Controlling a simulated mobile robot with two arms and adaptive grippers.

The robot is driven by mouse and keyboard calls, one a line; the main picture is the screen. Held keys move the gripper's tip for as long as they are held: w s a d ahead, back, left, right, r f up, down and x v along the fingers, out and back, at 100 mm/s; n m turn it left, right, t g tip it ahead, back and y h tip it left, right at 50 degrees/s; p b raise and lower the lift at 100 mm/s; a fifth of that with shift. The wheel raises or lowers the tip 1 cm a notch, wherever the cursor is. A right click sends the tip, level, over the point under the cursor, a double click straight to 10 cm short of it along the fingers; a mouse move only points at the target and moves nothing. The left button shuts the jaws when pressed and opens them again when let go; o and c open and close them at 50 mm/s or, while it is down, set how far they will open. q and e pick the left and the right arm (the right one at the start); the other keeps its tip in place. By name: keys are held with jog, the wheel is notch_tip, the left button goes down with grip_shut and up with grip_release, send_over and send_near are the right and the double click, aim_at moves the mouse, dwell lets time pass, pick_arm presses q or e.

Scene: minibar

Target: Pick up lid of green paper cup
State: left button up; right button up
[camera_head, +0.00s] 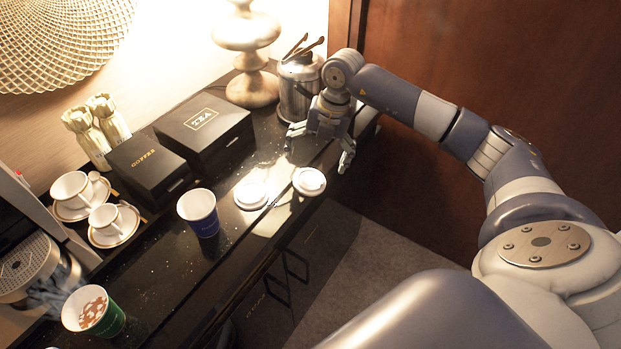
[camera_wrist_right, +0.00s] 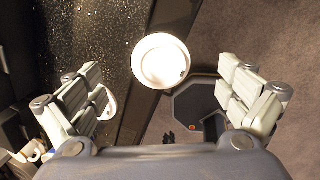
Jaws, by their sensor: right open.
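Two white round lids lie on the dark counter: one lid (camera_head: 251,194) further in and one lid (camera_head: 309,181) near the front edge. I cannot tell which belongs to the green paper cup (camera_head: 93,312), which stands lidless at the lower left with a brown-and-white topped drink. My right gripper (camera_head: 320,146) is open and empty, beyond the lids on the counter's far right part. In the wrist view one white lid (camera_wrist_right: 161,61) shows ahead of the open fingers (camera_wrist_right: 165,95), apart from them. My left gripper is not in view.
A blue paper cup (camera_head: 197,212) stands left of the lids. Black tea (camera_head: 203,125) and coffee (camera_head: 147,166) boxes, a metal ice bucket (camera_head: 297,88) and a lamp base (camera_head: 250,88) line the back. White cups (camera_head: 72,190) on saucers and a coffee machine (camera_head: 30,265) are left.

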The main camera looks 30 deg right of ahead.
aim_at(311, 176)
jog(key=shift+a+f, duration=0.1)
jog(key=shift+f, duration=0.3)
jog(key=shift+a+f, duration=0.1)
jog(key=shift+f, duration=0.05)
jog(key=f+p, duration=0.1)
jog(key=f, duration=0.2)
jog(key=f+p, duration=0.1)
jog(key=shift+w+a+f+p, duration=0.2)
jog(key=shift+a+p, duration=0.1)
jog(key=shift+a, duration=0.05)
jog(key=shift+f, duration=0.3)
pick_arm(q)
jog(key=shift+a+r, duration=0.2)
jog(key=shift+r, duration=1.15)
pick_arm(e)
jog(key=c, duration=0.7)
